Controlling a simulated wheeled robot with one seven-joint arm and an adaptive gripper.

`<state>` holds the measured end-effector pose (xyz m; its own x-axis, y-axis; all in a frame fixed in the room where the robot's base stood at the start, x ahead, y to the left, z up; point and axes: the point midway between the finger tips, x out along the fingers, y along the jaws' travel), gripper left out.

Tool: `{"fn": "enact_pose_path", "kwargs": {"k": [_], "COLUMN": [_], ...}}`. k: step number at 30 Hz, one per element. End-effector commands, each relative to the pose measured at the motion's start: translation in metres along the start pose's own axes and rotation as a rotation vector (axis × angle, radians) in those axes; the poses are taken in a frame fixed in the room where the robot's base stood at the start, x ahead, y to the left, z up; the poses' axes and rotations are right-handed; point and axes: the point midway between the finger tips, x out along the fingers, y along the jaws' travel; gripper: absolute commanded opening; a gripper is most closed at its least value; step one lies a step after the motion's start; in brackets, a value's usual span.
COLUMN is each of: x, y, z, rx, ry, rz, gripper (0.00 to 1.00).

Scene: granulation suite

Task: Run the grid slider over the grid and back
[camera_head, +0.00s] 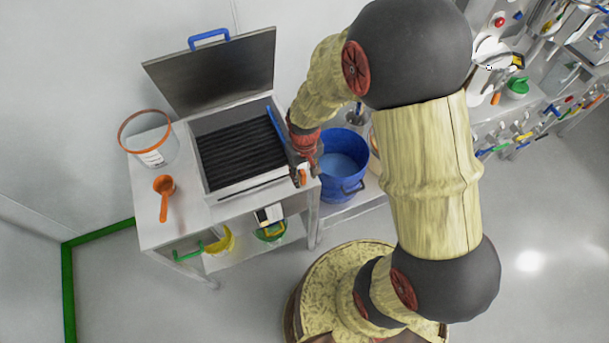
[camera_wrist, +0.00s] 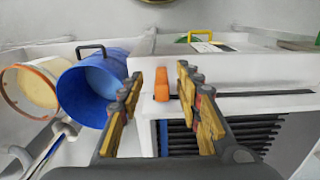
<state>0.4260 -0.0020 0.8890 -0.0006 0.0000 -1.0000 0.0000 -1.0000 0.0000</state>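The dark ribbed grid (camera_head: 240,155) lies in an open metal box on a bench; its ribs also show in the wrist view (camera_wrist: 240,135). An orange handle (camera_head: 302,175), seemingly the grid slider's, stands at the right end of the box's front slot. In the wrist view the handle (camera_wrist: 161,84) is at the slot's left end. A blue strip (camera_head: 276,130) lies along the grid's right side; whether it joins the handle is hidden. My gripper (camera_wrist: 160,80) is open, its fingers apart on either side of the handle in that view. No contact with the handle is visible.
The box's lid (camera_head: 215,72) stands raised behind the grid. An orange-rimmed tub (camera_head: 150,150) and an orange scoop (camera_head: 164,195) are on the bench's left. A blue bucket (camera_head: 345,165) stands just right of the bench. A lower shelf holds yellow and green items.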

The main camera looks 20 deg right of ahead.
Motion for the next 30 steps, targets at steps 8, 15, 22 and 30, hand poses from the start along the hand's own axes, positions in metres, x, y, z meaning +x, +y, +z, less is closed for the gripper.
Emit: {"fn": "enact_pose_path", "kwargs": {"k": [8,15,22,30], "x": [-0.054,-0.095,-0.110,-0.110], "y": [0.000,0.000,0.000,0.000], "z": [-0.001,-0.001,0.000,0.003], "rx": [0.000,0.000,0.000,0.001], "ry": [0.005,0.004,0.000,-0.010], "rz": [0.000,0.000,0.000,0.000], "gripper": [0.35,0.35,0.35,0.35]}}
